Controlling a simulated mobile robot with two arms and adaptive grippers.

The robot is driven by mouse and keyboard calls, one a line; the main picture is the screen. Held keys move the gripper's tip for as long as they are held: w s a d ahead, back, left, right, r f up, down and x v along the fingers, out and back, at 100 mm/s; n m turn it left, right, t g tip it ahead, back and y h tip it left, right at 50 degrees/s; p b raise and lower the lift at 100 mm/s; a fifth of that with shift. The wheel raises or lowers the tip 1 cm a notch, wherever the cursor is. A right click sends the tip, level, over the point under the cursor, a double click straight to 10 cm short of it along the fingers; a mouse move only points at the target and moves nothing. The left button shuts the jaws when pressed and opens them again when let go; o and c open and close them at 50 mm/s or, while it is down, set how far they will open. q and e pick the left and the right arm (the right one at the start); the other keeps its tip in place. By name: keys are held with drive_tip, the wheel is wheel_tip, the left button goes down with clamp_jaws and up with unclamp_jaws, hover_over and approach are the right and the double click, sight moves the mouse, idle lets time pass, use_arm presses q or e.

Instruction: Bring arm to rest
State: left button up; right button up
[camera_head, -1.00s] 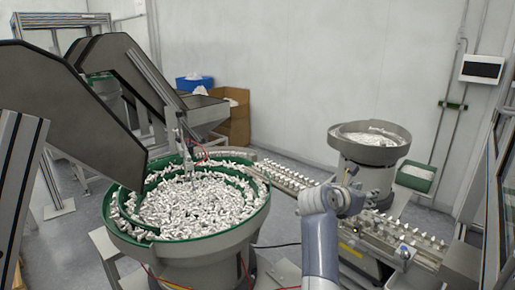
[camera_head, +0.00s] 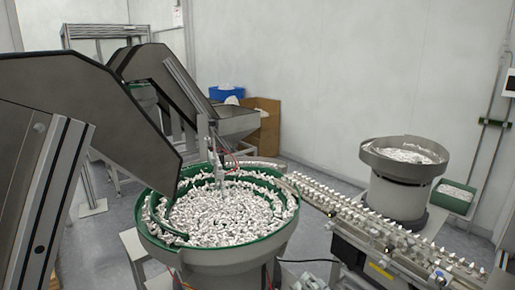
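No gripper touches anything in view.
A large green-rimmed bowl feeder (camera_head: 222,256) full of white caps stands in the middle. A conveyor (camera_head: 385,240) with a row of white parts runs to the lower right. A smaller grey bowl feeder (camera_head: 402,172) stands behind it. Dark hoppers (camera_head: 85,95) rise at the left.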

drive_tip(key=s+d+f+n+g+h, duration=0.3)
drive_tip(key=s+f+g, duration=0.4)
drive_tip(key=s+f, duration=0.65)
drive_tip(key=s+d+f+n+g+h, duration=0.2)
drive_tip(key=s+d+f+g, duration=0.1)
drive_tip(key=s, duration=0.4)
drive_tip(key=s+d+f+n+g+h, duration=0.1)
drive_tip(key=s+d+f+g+h, duration=0.15)
drive_tip(key=s, duration=0.35)
wheel_tip(320, 180, down, 29)
drive_tip(key=s+y+b, duration=0.1)
drive_tip(key=s+b, duration=0.1)
drive_tip(key=s+d+f+g+b, duration=0.1)
drive_tip(key=s+d+f+g, duration=0.1)
drive_tip(key=s+f, duration=1.4)
drive_tip(key=shift+s+d+f+n, duration=0.15)
drive_tip(key=shift+s+f+n, duration=0.15)
drive_tip(key=shift+f, duration=0.1)
